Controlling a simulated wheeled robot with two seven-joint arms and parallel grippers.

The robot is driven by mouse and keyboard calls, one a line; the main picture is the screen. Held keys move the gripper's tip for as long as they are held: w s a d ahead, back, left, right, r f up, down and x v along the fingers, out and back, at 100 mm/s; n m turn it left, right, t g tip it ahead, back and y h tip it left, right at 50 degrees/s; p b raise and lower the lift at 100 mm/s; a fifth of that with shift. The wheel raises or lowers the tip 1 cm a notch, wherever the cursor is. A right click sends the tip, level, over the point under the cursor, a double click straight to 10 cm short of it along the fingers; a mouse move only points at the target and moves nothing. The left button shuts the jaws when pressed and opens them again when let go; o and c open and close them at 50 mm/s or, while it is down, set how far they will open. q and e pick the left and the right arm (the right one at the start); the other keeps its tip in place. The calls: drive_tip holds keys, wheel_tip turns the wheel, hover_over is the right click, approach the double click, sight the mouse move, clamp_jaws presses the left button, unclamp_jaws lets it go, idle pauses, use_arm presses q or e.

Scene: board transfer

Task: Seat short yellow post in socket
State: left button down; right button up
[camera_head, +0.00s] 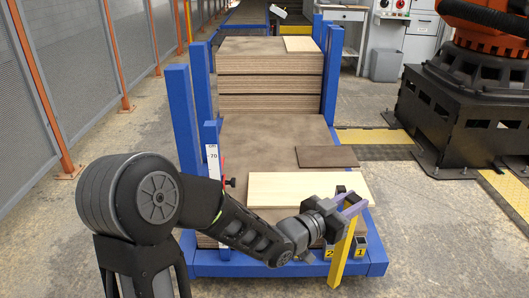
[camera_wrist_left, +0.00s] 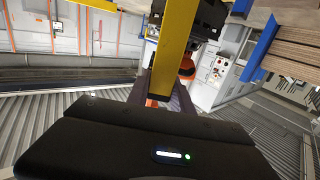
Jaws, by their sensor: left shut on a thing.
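The yellow post (camera_head: 341,256) is held at its upper end by my left gripper (camera_head: 350,204) in the head view. It hangs slightly tilted at the front right corner of the blue cart frame, its lower end in front of the rail. Two dark blocks with yellow labels, 2 (camera_head: 329,253) and 1 (camera_head: 360,251), sit at that corner; the post crosses between them in the picture. I cannot tell which opening is the socket, nor whether the post touches it. The post also shows in the left wrist view (camera_wrist_left: 172,50), between the fingers. My right gripper is not in view.
The blue cart (camera_head: 240,262) carries a large brown board (camera_head: 265,140), with a pale board (camera_head: 290,188) and a small dark board (camera_head: 327,156) on top. A taller board stack (camera_head: 270,85) stands behind. Blue uprights (camera_head: 180,115) rise at the left. Open floor lies right of the cart.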

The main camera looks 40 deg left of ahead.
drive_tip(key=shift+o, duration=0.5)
use_arm(q)
drive_tip(key=shift+a+r, duration=0.1)
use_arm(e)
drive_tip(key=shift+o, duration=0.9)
use_arm(q)
drive_tip(key=shift+w+a, duration=0.2)
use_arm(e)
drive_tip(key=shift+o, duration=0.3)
use_arm(q)
drive_tip(key=w+a+n+g+y, duration=0.1)
drive_tip(key=a+n+y, duration=0.4)
drive_tip(key=a, duration=0.9)
drive_tip(key=w+a+n+g+y+p, duration=0.1)
drive_tip(key=w+a+n+y, duration=0.3)
drive_tip(key=a+y, duration=0.6)
drive_tip(key=a+n, duration=0.1)
drive_tip(key=a, duration=0.4)
drive_tip(key=shift+w+r+n+g, duration=0.3)
drive_tip(key=shift+r+n+g, duration=0.05)
drive_tip(key=shift+n+g, duration=0.05)
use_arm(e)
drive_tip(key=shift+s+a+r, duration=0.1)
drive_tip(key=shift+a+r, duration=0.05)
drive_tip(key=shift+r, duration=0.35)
use_arm(q)
drive_tip(key=shift+d, duration=0.1)
